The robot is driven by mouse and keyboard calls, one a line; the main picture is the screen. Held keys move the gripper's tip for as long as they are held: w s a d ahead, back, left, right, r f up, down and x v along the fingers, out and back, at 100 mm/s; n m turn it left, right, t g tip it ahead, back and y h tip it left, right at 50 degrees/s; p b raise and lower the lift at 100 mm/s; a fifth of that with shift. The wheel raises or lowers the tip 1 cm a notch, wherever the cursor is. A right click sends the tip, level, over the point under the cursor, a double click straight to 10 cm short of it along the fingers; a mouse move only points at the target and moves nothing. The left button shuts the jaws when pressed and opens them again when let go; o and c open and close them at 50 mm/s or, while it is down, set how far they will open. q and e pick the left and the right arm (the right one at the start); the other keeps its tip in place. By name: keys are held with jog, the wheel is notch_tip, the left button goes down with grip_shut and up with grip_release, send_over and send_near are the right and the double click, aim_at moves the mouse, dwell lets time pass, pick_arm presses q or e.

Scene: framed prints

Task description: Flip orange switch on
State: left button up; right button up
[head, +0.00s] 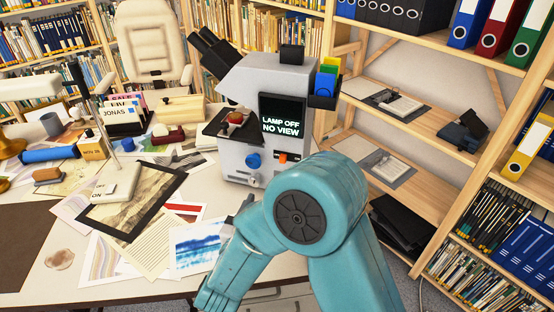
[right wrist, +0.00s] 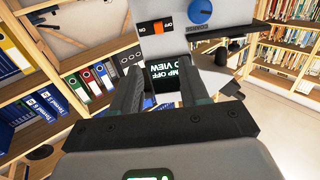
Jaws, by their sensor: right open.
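The grey microscope-like device (head: 285,90) stands on the desk, its screen (head: 283,118) reading "LAMP OFF NO VIEW". The small orange switch (head: 281,157) is low on its front, right of a blue knob (head: 252,161). In the right wrist view the orange switch (right wrist: 156,27) sits on a black plate between ON and OFF labels, upside down. My right gripper (right wrist: 160,78) is open and empty, its fingers pointing toward the device. The switch shows beyond the fingertips, apart from them. In the head view my teal right arm stands in front of the desk. My left gripper is not in view.
Papers and a black-framed print (head: 130,205) cover the desk left of the device. Wooden shelves (head: 440,130) with binders rise at the right. A chair (head: 152,45) stands behind the desk.

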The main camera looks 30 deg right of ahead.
aim_at(282, 159)
jog(key=p+x, duration=0.1)
jog(key=x, duration=1.3)
jog(key=shift+w+d+f, duration=0.1)
jog(key=shift+w+d, duration=0.05)
jog(key=shift+d, duration=0.25)
jog(key=shift+w+d, duration=0.3)
jog(key=shift+w, duration=0.1)
